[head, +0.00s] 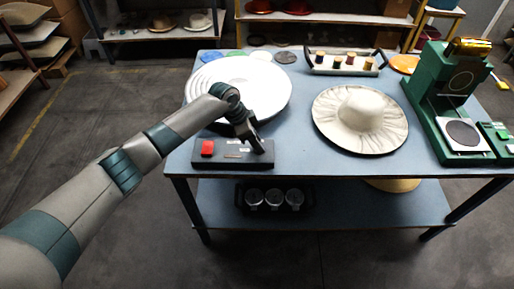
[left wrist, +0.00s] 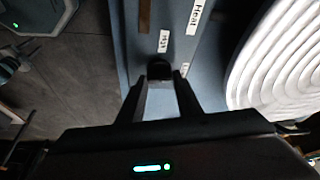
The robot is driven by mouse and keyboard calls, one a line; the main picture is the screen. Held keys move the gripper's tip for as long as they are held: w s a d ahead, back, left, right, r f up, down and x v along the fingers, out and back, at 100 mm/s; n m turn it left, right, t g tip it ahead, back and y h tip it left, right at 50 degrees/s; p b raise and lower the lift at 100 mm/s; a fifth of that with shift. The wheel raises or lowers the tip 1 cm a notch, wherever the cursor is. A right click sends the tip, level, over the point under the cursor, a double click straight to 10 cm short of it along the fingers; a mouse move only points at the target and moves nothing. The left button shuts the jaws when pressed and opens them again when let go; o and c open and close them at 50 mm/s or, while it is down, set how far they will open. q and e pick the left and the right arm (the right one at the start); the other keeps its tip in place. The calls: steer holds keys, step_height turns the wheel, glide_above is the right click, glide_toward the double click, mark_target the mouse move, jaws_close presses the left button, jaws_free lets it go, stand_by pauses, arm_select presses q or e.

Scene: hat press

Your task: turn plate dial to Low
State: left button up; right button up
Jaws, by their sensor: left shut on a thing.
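The control box (head: 232,158) lies at the front left of the blue table, in front of the round white ringed plate (head: 270,92). My left gripper (head: 260,147) reaches down onto the right end of the box. In the left wrist view, the fingers of my left gripper (left wrist: 159,84) are shut on a small black dial (left wrist: 160,69). A label reading "High" (left wrist: 164,41) and one reading "Heat" (left wrist: 195,17) show above it. A partly hidden label (left wrist: 185,70) sits right of the dial. I cannot tell which mark the dial points to. My right gripper is out of view.
A red button (head: 207,148) sits on the box's left end. A cream wide-brimmed hat (head: 362,108) lies right of the plate. A green press (head: 445,95) stands at the right end. A tray of spools (head: 345,68) is at the back. Bare table lies between plate and hat.

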arm_select(q)
steer(key=shift+w+f+m+g+b, duration=0.15)
steer(key=shift+m+g+b, duration=0.25)
steer(key=shift+m+b, duration=0.65)
steer(key=shift+r+m+b, duration=0.25)
steer(key=shift+m+b, duration=0.25)
steer(key=shift+m, duration=0.05)
steer(key=o, duration=1)
steer(key=shift+o, duration=0.2)
